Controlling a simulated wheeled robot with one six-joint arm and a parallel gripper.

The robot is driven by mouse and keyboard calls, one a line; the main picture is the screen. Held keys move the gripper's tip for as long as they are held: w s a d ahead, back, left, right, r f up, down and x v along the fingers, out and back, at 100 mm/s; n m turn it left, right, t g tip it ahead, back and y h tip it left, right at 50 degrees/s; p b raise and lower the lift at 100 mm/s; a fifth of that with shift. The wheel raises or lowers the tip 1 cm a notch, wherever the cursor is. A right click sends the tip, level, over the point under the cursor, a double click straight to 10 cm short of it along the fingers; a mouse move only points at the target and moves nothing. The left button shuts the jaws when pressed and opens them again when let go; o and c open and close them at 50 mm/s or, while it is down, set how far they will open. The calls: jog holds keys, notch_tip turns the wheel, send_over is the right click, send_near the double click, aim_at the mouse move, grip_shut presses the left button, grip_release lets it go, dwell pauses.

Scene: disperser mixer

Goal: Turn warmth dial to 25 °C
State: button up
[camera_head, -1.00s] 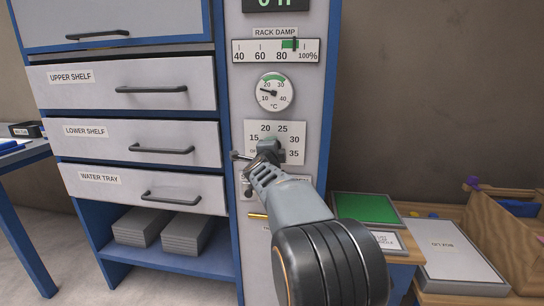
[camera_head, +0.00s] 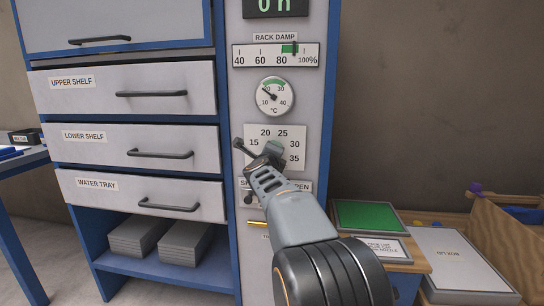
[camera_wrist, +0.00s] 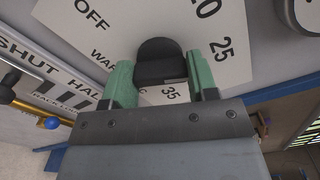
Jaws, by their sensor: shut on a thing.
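The warmth dial's white plate (camera_head: 283,140) is on the cabinet's right-hand column, with marks 15, 20, 25, 30 and 35 in view. It also shows in the wrist view (camera_wrist: 122,25), with OFF, 25 and 35 readable. The dial's dark knob (camera_wrist: 159,62) sits between the green fingertips of my gripper (camera_wrist: 161,82). My gripper (camera_head: 262,154) is shut on this knob and tilted in the head view. It covers the plate's lower left part. I cannot tell which mark the knob points to.
Above the plate is a round °C gauge (camera_head: 274,97), its needle left of the green band. Below is a slider labelled SHUT to OPEN (camera_head: 248,196), partly behind my arm. Drawer handles (camera_head: 165,154) project at the left. A bench with a green panel (camera_head: 368,217) stands at the lower right.

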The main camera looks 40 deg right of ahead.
dwell(0.3)
jog(key=o, duration=0.9)
jog(key=p+v, duration=0.2)
jog(key=v, duration=1.1)
jog(key=shift+s+a, duration=0.25)
jog(key=shift+s, duration=0.05)
jog(key=shift+r, duration=0.15)
